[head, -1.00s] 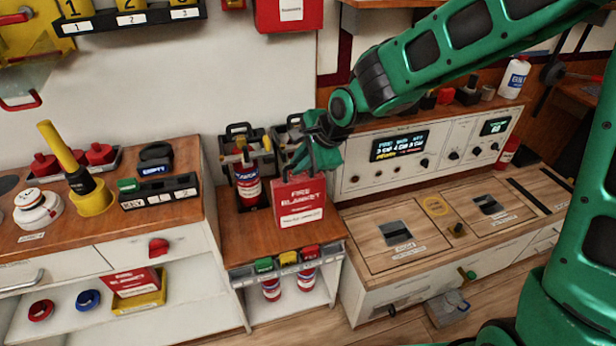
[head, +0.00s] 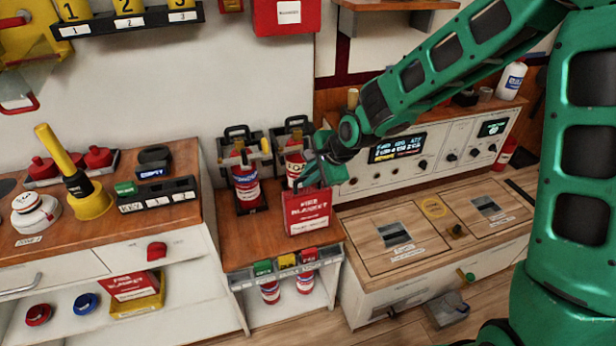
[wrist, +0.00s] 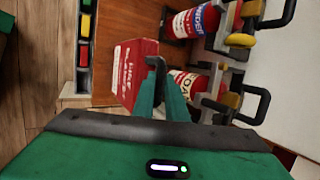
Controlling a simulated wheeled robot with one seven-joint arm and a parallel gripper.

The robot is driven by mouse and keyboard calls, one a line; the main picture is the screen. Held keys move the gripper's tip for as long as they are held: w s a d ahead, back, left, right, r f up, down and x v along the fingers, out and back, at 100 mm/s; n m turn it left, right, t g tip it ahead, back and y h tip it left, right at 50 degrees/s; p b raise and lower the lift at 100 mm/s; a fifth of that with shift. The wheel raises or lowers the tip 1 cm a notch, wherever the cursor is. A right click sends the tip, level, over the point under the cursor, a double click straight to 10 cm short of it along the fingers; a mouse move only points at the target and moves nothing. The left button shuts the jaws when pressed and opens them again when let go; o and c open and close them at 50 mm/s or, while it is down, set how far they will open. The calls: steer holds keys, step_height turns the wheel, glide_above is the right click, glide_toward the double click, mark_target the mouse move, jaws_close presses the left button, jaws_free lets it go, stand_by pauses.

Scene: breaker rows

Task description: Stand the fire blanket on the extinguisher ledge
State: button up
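The fire blanket (head: 308,213) is a red box with a white label, upright over the front right of the wooden extinguisher ledge (head: 236,246). I cannot tell whether its base touches the wood. My gripper (head: 318,182) is shut on its upper part. In the wrist view the fingers (wrist: 158,75) are close together against the red box (wrist: 130,75); the grip is partly hidden. Two extinguishers stand in black holders at the ledge's back: a blue-labelled one (head: 246,184) and another (head: 295,163), partly behind the blanket and gripper.
A second red blanket box (head: 133,286) lies in a yellow tray at lower left. The control console (head: 400,160) stands close at right. The ledge's front left is bare.

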steer(key=o, duration=0.4)
steer(key=shift+o, duration=0.2)
steer(key=v, duration=1.2)
steer(key=shift+s, duration=0.1)
